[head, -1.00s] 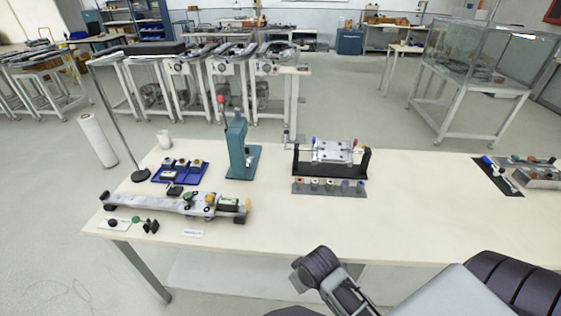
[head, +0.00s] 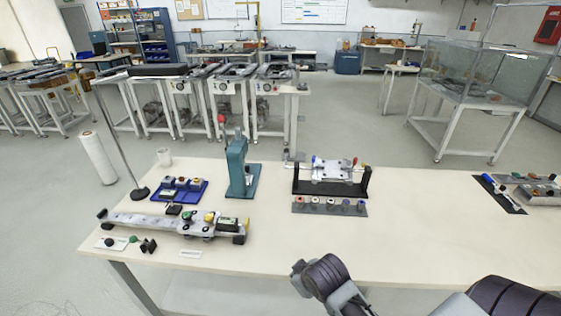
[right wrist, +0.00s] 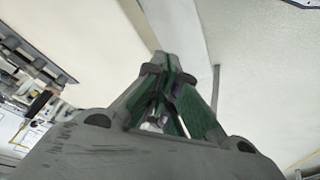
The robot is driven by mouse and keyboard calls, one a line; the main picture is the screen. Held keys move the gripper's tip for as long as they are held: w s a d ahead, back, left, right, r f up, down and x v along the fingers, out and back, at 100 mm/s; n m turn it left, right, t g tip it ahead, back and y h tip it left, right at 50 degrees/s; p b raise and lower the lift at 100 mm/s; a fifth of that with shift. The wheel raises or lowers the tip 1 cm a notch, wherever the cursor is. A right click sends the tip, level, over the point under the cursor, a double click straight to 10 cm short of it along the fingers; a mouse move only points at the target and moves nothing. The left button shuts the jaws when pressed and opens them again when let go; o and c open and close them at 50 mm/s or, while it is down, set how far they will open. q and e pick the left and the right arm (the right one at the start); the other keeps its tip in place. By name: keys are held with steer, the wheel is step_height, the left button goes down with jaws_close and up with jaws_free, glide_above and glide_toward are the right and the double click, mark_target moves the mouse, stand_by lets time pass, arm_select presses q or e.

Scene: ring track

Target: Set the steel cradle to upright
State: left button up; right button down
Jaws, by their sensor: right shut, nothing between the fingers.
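The steel cradle (head: 333,173) is a bright metal plate carried between the two uprights of a black stand (head: 332,189) at the back middle of the table. Blue and red parts show at its top edge. Its exact tilt is too small to tell. My right gripper (right wrist: 163,58) shows in the right wrist view with its green-lined fingers together and nothing between them. In the head view my right arm (head: 322,276) is at the table's front edge, well short of the cradle. My left gripper is not in view.
A strip of coloured knobs (head: 330,206) lies in front of the stand. A teal press (head: 238,168) stands to its left. A blue tray (head: 180,191) and a long grey fixture (head: 180,222) lie farther left. A dark mat (head: 498,194) lies right. The front middle table is clear.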

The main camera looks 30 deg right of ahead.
steer(key=w+d+r+n+t+h, duration=0.1)
steer(key=w+d+r+n+t, duration=0.2)
steer(key=w+r+n+t, duration=0.2)
steer(key=w+d+r+n+t+h, duration=0.2)
steer(key=w+r+n+t, duration=0.3)
steer(key=w+r, duration=0.6)
steer(key=w+d+n, duration=0.1)
steer(key=w, duration=0.1)
steer(key=shift+w+d+r+t+h, duration=0.25)
steer(key=shift+w+t+h, duration=0.05)
steer(key=shift+t, duration=0.1)
